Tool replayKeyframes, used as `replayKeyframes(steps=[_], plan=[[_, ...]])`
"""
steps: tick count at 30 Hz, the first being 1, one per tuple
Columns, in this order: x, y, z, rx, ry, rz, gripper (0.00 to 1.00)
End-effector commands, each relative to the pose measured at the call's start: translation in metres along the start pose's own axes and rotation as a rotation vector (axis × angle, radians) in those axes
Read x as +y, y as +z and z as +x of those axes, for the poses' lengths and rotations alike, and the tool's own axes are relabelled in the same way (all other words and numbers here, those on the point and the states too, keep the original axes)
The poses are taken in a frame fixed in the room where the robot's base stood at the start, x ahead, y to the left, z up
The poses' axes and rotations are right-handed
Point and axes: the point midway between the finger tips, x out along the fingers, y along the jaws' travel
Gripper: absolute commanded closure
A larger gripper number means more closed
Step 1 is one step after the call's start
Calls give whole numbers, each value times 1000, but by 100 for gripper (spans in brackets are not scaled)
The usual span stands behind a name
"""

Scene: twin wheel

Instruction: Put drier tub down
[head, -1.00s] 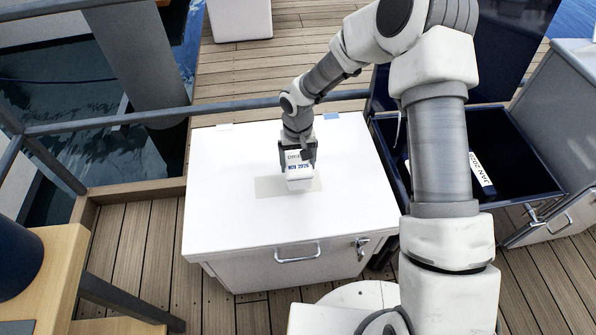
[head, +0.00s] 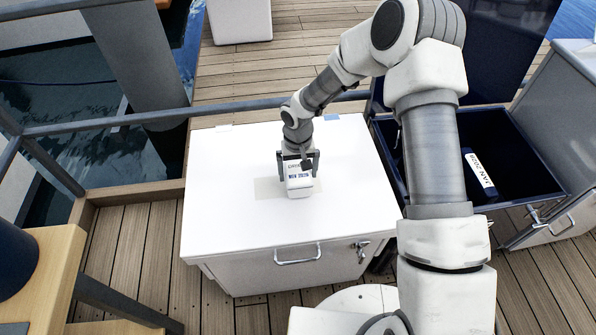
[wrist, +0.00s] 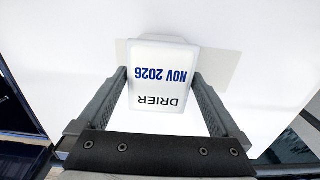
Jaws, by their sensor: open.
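The drier tub (head: 300,184) is a small white tub on the white chest lid (head: 235,225). In the wrist view the tub (wrist: 163,75) shows "DRIER" and "NOV 2026" on its face, upside down. My gripper (head: 298,186) is around the tub from above. In the wrist view my gripper (wrist: 160,80) is open, with one finger on each side of the tub and narrow gaps showing. The tub lies over part of a pale grey rectangle (wrist: 215,68) on the lid. Its underside is hidden.
An open dark blue bin (head: 510,150) at the right holds an item labelled "JAN 2028" (head: 480,170). A grey rail (head: 230,115) runs behind the chest. A wooden table (head: 50,260) stands at the left. The lid around the tub is clear.

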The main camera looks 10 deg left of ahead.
Motion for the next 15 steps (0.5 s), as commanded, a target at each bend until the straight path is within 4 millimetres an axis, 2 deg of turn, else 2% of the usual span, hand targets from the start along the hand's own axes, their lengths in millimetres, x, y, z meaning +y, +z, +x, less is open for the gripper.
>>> replayKeyframes(steps=[5,15], plan=[[0,-1,-25,4,0,1,0],[0,-1,-97,3,0,1,0]])
